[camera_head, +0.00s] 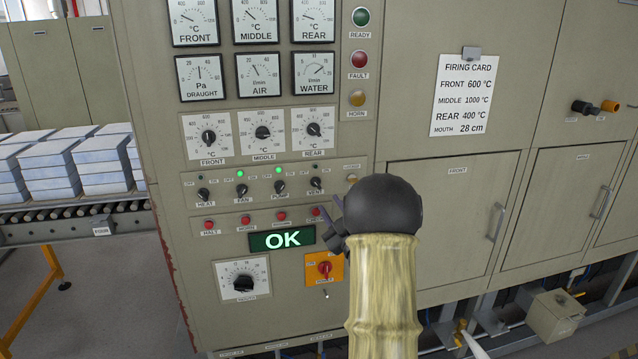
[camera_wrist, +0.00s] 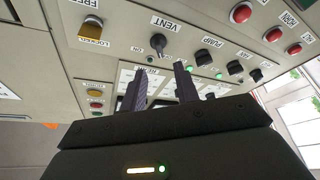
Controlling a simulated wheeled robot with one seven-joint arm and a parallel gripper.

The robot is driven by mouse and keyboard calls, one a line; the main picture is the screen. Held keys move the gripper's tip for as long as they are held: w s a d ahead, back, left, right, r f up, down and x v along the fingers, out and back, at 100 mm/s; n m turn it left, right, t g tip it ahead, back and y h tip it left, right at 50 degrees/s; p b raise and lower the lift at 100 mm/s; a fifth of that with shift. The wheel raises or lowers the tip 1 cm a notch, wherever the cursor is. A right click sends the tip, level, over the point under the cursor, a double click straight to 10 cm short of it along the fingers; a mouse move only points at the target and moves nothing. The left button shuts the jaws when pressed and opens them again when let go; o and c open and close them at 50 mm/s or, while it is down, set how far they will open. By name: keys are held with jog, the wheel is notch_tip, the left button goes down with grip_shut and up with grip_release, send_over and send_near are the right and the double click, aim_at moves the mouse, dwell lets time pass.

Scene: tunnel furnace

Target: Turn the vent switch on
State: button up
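The vent switch (camera_head: 316,184) is a small black knob at the right end of the switch row on the beige panel. The lamp (camera_head: 315,167) above it looks dark. It also shows in the wrist view as a black knob (camera_wrist: 158,43) beside an upside-down VENT label. My gripper (camera_wrist: 160,85) has its two dark fingers apart with an empty gap. The knob appears just beyond the fingertips, roughly in line with the gap, and no contact shows. In the head view my gripper (camera_head: 333,219) is mostly hidden behind my arm, just below and right of the switch.
The pump (camera_head: 279,187), fan (camera_head: 242,190) and heat (camera_head: 203,194) switches sit to the left; green lamps glow above fan and pump. Red buttons (camera_head: 281,216) and a lit OK display (camera_head: 282,239) lie below. An orange-backed red switch (camera_head: 324,268) is under my gripper.

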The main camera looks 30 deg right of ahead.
aim_at(317, 186)
jog(key=p+x, duration=0.2)
jog(key=x, duration=0.6)
jog(key=shift+p, duration=0.3)
jog(key=c, duration=0.7)
